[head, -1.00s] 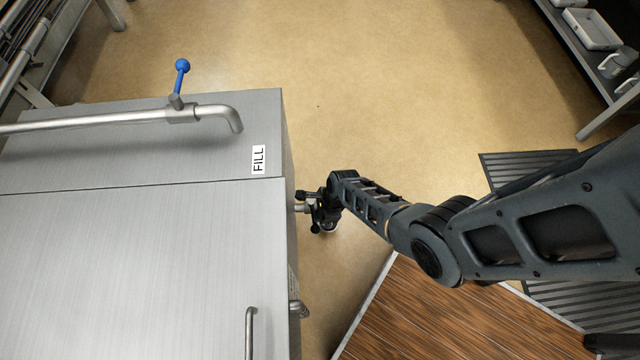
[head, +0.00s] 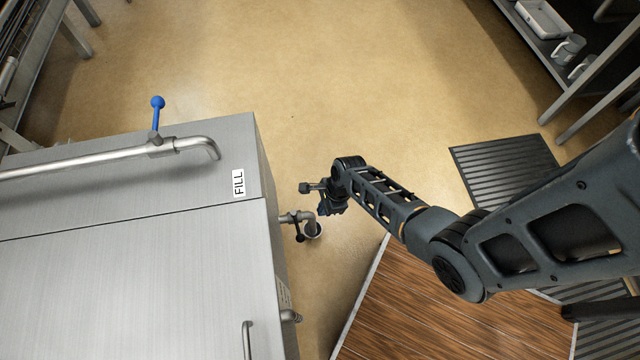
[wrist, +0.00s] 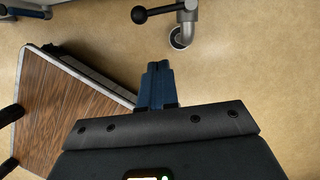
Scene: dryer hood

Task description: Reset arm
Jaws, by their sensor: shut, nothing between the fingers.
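My gripper (head: 306,187) is at the end of my arm, to the right of the steel machine (head: 120,280) and apart from it. In the wrist view its blue fingers (wrist: 157,85) are together with nothing between them. A drain pipe with a valve (head: 307,225) sticks out of the machine's right side, just below my gripper in the head view. It also shows in the wrist view (wrist: 183,25), with a dark ball-ended lever (wrist: 140,15), beyond the fingertips and apart from them.
A wood-topped surface (head: 430,310) lies below my arm. A dark slatted mat (head: 500,170) is on the floor at right. A shelf with a white tray (head: 543,18) and mugs stands at top right. A blue-knobbed lever (head: 157,115) and pipe top the machine. The floor between is open.

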